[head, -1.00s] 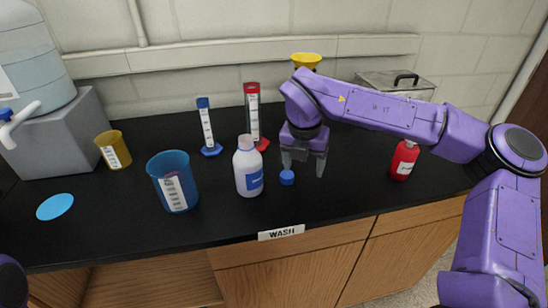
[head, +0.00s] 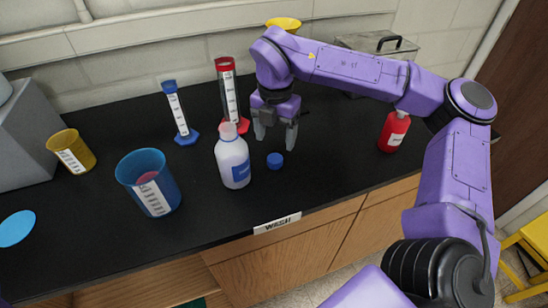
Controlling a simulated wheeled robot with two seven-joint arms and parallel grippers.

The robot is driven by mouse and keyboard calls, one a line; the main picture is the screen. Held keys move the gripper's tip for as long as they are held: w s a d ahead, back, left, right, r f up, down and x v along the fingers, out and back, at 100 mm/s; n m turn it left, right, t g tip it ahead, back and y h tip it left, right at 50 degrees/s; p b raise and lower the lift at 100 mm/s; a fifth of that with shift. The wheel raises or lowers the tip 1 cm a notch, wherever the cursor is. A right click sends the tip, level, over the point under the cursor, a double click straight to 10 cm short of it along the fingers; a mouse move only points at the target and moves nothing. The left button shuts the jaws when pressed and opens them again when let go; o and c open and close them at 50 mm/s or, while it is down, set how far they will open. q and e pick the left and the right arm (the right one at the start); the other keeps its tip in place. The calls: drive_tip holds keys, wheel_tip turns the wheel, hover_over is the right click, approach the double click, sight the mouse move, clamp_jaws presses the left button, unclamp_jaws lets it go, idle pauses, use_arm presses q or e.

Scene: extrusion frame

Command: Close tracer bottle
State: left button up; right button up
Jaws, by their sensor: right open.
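The white bottle (head: 233,163) with a blue label stands upright on the black bench; its open neck looks pinkish and has no cap on it. A small blue cap (head: 275,160) lies on the bench just right of the bottle. My right gripper (head: 275,142) is open and empty, fingers pointing down. In the picture its fingertips are just above and behind the cap, one to each side of it; the exact height gap cannot be told. My left gripper is not in view.
A blue beaker (head: 135,168) stands left of the bottle. Blue (head: 180,115) and red (head: 230,95) cylinders stand behind. A yellow beaker (head: 70,152) and blue disc (head: 16,228) are at left, a red bottle (head: 393,132) at right. The front bench is clear.

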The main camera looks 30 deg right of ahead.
sight(275, 158)
drive_tip(key=shift+s+f, duration=0.2)
drive_tip(key=shift+f, duration=0.25)
wheel_tip(275, 158, down, 5)
drive_tip(key=shift+s+a+r+p, duration=0.1)
drive_tip(key=shift+a+p, duration=0.05)
drive_tip(key=shift+p, duration=0.75)
drive_tip(key=shift+f, duration=0.2)
drive_tip(key=c, duration=1.1)
